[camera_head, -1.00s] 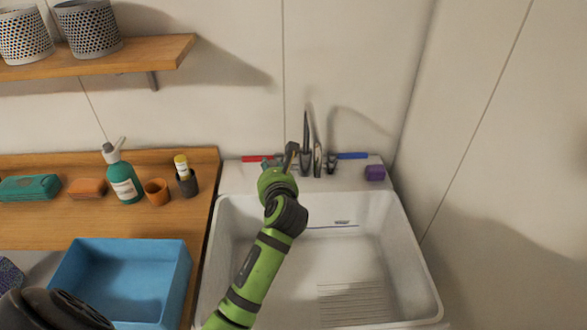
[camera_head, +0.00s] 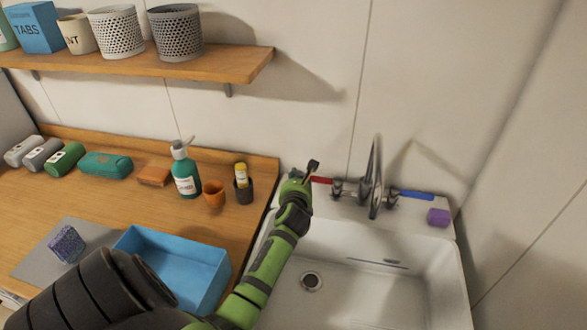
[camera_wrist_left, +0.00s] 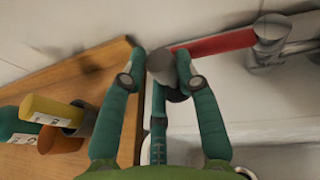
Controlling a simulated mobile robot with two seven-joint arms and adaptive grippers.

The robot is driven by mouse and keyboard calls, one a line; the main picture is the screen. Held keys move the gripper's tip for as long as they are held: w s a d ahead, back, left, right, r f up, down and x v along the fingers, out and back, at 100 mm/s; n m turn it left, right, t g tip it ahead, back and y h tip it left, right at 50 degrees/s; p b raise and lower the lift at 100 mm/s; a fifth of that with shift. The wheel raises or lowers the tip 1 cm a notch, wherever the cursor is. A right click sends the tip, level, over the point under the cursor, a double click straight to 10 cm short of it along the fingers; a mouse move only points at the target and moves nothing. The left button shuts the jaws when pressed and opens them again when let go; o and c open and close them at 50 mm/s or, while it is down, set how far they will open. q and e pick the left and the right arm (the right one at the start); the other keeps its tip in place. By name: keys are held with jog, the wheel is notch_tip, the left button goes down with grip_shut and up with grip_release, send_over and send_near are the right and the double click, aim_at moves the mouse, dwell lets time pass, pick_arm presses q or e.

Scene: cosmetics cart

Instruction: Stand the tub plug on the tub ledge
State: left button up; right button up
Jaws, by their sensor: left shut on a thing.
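The tub plug (camera_head: 313,165) is a small dark grey piece at the tip of my left gripper (camera_head: 299,178). In the left wrist view the plug (camera_wrist_left: 162,64) sits between the two green fingers, and my left gripper (camera_wrist_left: 160,68) is shut on it. The tub ledge (camera_head: 412,210) is the white back rim of the sink, behind the basin. The gripper is over the left end of this ledge, beside the red tap handle. Whether the plug touches the ledge cannot be told. My right gripper is not in view.
The tap (camera_head: 375,180) has a red handle (camera_head: 321,181) on its left and a blue handle (camera_head: 416,195) on its right. A purple block (camera_head: 438,217) stands at the ledge's right end. A dark cup (camera_head: 243,190) and an orange cup (camera_head: 213,196) stand on the wooden counter.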

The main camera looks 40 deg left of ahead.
pick_arm(q)
jog(key=shift+s+a+f, duration=0.1)
jog(key=shift+a+f, duration=0.2)
jog(key=shift+a, duration=0.25)
jog(key=shift+a+f, duration=0.3)
jog(key=shift+a, duration=0.2)
jog(key=shift+a+f, duration=0.1)
jog(key=shift+f, duration=0.2)
notch_tip(320, 180, down, 3)
jog(key=shift+f, duration=0.3)
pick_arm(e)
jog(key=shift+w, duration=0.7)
pick_arm(q)
jog(key=shift+f+b, duration=0.2)
jog(key=shift+b, duration=0.15)
jog(key=o, duration=1.1)
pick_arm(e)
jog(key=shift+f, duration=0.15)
